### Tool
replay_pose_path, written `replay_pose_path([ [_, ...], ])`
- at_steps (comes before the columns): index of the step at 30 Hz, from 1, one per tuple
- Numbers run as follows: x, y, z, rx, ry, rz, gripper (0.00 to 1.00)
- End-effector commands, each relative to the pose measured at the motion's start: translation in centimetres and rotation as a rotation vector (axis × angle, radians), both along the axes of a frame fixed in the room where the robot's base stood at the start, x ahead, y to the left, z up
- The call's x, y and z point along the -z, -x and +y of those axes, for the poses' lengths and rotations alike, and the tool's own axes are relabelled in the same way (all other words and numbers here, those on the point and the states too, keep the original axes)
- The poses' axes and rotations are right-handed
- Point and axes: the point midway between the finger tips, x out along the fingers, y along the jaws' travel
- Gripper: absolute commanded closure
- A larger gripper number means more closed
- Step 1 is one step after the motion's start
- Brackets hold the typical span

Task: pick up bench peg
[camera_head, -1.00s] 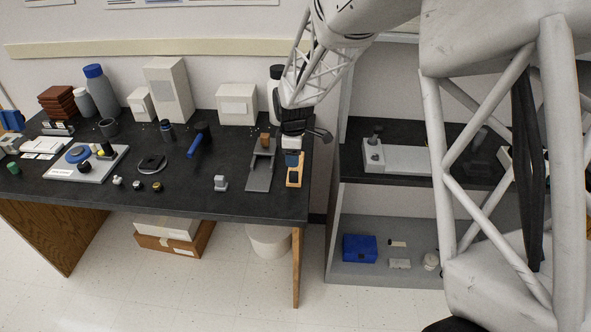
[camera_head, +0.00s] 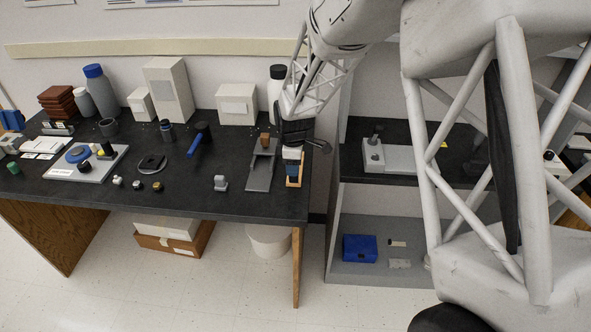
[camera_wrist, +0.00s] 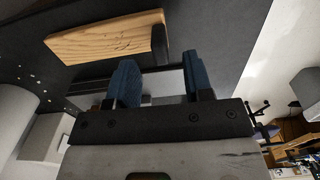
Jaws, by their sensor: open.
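The bench peg (camera_head: 293,184) is a light wooden piece near the right end of the black bench. The exact height of the fingertips above the peg cannot be told.
A grey metal plate with a brown block (camera_head: 261,172) lies just left of the peg. A white bottle with a black cap (camera_head: 277,92) stands behind. The bench's right edge is close, with a lower shelf unit (camera_head: 350,180) beyond. Bare bench top (camera_head: 200,200) lies further left.

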Motion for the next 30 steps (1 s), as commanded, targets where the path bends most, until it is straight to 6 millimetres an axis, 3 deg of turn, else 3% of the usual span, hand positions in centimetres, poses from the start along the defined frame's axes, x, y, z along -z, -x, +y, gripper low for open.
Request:
replay_pose_path([
  [6, 2.6, 0.1, -0.1, 0.000, 0.001, 0.002, 0.53],
  [12, 4.0, 0.0, -0.1, 0.000, 0.000, 0.001, 0.53],
  [29, 4.0, 0.0, -0.1, 0.000, 0.000, 0.000, 0.53],
  [30, 4.0, 0.0, -0.1, 0.000, 0.000, 0.000, 0.58],
])
